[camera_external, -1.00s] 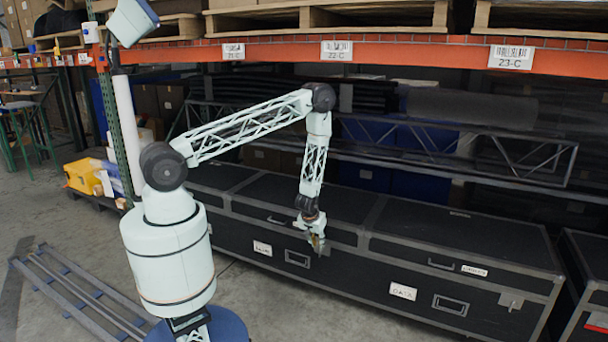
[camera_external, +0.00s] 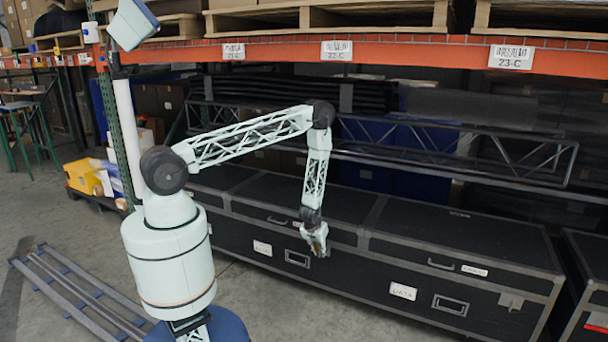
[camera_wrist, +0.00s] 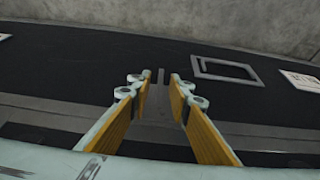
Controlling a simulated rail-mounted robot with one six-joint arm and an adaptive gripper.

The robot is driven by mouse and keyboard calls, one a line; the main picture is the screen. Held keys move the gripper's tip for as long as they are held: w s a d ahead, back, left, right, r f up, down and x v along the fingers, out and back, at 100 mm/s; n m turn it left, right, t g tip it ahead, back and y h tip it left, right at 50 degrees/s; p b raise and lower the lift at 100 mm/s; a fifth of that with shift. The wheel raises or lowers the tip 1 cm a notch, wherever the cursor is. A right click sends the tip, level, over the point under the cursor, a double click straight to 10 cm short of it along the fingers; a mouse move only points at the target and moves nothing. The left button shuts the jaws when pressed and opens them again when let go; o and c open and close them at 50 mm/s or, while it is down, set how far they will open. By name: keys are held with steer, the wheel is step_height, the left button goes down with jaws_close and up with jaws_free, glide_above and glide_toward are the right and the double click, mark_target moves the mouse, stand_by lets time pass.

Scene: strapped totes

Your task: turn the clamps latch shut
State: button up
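My gripper (camera_external: 317,240) hangs at the front face of the long black case (camera_external: 345,278), near the seam below the lid. In the wrist view my gripper (camera_wrist: 160,78) is open, with its two yellow-padded fingers apart. A small grey latch plate (camera_wrist: 158,104) with a narrow upright piece (camera_wrist: 161,76) shows in the gap between the fingers. I cannot tell whether the fingers touch it. In the external view my gripper hides this latch. A similar latch plate (camera_external: 510,301) is on the case front further right.
A recessed handle (camera_wrist: 225,69) and a white label (camera_wrist: 300,80) are beside the latch. Racking with an orange beam (camera_external: 400,50) stands over and behind the cases. Metal rails (camera_external: 75,295) lie on the floor at left. Floor in front of the case is clear.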

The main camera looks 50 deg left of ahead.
steer(key=shift+c, duration=0.4)
jaws_close()
